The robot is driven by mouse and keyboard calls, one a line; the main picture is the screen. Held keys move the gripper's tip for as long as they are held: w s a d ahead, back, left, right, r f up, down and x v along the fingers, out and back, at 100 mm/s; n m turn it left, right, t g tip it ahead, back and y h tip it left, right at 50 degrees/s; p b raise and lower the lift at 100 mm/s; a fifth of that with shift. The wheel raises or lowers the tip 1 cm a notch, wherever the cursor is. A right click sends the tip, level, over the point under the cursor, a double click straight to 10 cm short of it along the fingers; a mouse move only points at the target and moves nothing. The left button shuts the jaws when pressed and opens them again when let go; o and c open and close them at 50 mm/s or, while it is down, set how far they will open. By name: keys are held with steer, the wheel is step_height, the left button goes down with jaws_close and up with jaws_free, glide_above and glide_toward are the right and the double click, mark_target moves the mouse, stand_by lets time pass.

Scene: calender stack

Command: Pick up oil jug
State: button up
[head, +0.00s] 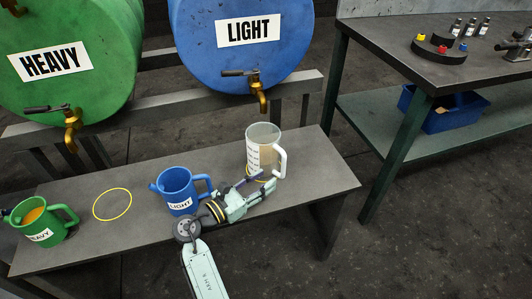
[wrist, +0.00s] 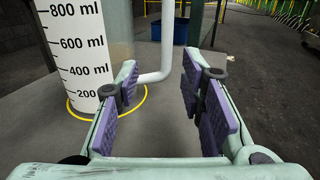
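A clear measuring jug (head: 262,138) with a white handle (head: 281,158) stands upright on the bench at the right, on a yellow ring. In the wrist view its white scale with ml marks (wrist: 75,45) is at the left. My gripper (head: 258,185) is open and empty beside the jug, low over the bench. In the wrist view the lower handle (wrist: 166,50) shows between the purple-padded fingers (wrist: 160,80), apparently just ahead of the tips; contact cannot be told. A blue jug (head: 175,186) labelled LIGHT and a green jug (head: 38,221) labelled HEAVY also stand on the bench.
An empty yellow ring (head: 112,205) marks the bench (head: 320,185) between the green and blue jugs. Green (head: 65,50) and blue (head: 240,45) drums with brass taps stand behind. A workbench (head: 390,40) with small bottles is at the right, a blue bin (head: 440,112) below.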

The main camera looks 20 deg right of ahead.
mark_target(283, 175)
steer(key=x, duration=0.2)
steer(key=p+x, duration=0.1)
steer(key=x, duration=0.4)
steer(key=shift+s+d, duration=0.2)
steer(key=shift+d, duration=0.3)
jaws_close()
stand_by(0.6)
